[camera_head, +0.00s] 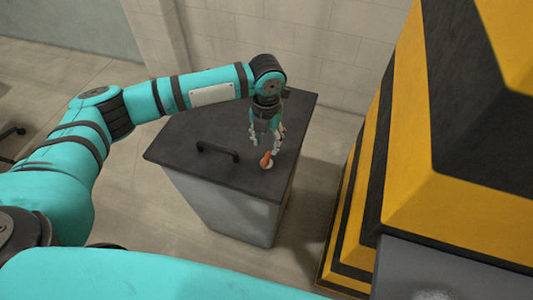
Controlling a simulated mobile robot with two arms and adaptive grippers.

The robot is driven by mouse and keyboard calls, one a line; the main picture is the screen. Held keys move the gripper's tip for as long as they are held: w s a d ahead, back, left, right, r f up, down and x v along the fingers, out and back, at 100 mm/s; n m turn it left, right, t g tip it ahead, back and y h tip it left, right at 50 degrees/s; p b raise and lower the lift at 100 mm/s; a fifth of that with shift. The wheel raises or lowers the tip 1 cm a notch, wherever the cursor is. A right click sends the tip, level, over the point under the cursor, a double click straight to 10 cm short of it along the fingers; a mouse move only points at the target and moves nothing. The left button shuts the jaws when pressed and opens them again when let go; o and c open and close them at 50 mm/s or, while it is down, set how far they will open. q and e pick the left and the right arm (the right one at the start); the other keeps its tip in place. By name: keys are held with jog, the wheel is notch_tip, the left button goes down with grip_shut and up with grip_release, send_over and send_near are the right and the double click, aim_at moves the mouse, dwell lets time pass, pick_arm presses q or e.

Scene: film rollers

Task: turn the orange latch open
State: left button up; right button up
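The orange latch (266,160) is a small orange piece on a pale round base, on the dark lid (196,182) of a grey cabinet near its right edge. My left gripper (264,150) points down right above the latch. Its fingers are spread, one on the left and one on the right, with the latch's orange part low between them or just in front. I cannot tell whether a finger touches the latch. My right gripper is not in view.
A black bar handle (218,151) stands on the lid left of the latch. A large yellow-and-black striped structure (430,130) fills the right side. A pale block wall (325,60) is behind. Floor is clear left of the grey cabinet (232,212).

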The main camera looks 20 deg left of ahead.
aim_at(267, 157)
pick_arm(q)
notch_tip(267, 157, down, 7)
dwell(0.3)
grip_shut()
